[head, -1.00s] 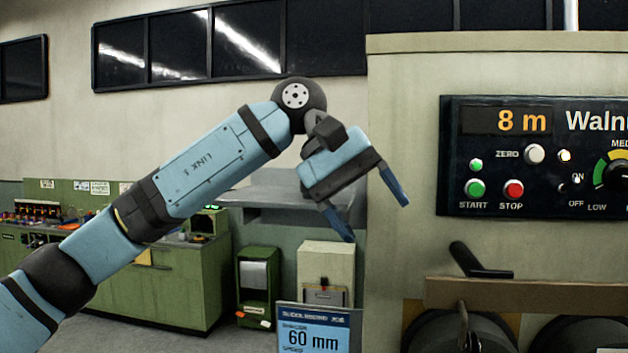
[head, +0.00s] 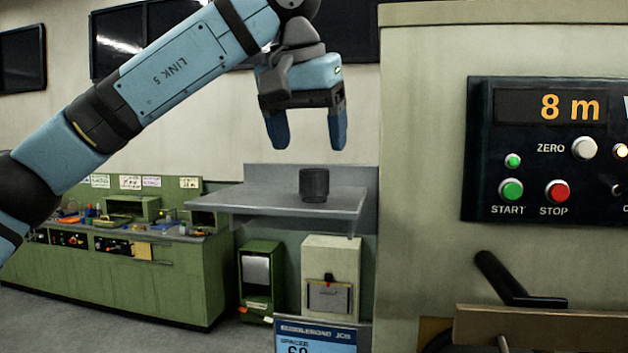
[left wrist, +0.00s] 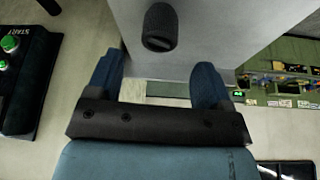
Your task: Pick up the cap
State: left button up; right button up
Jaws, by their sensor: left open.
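The cap (head: 314,185) is a dark, ribbed cylinder standing upright on a grey wall shelf (head: 250,200). In the left wrist view the cap (left wrist: 160,27) shows at the top, beyond the fingertips and roughly in line with the gap between them. My left gripper (head: 306,132) is open and empty, with its blue fingers pointing down above the cap and apart from it. The fingers of the left gripper (left wrist: 160,78) also show in the left wrist view. My right gripper is not in view.
A cream machine housing with a black control panel (head: 545,150) stands close on the right of the shelf. A black lever (head: 505,280) sticks out below the panel. A green workbench (head: 140,265) with small items is at the left. A blue-and-white sign (head: 315,338) stands low in front.

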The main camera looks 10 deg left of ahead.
aim_at(314, 170)
pick_arm(q)
jog(key=shift+w+f, duration=0.2)
jog(key=shift+f, duration=0.5)
jog(key=p+x, duration=0.1)
jog(key=x, duration=0.3)
jog(key=shift+w+f+p, duration=0.1)
jog(key=shift+f+p, duration=0.25)
jog(key=shift+p, duration=0.05)
jog(key=shift+d, duration=0.1)
jog(key=c, duration=1.1)
jog(key=shift+r, duration=0.1)
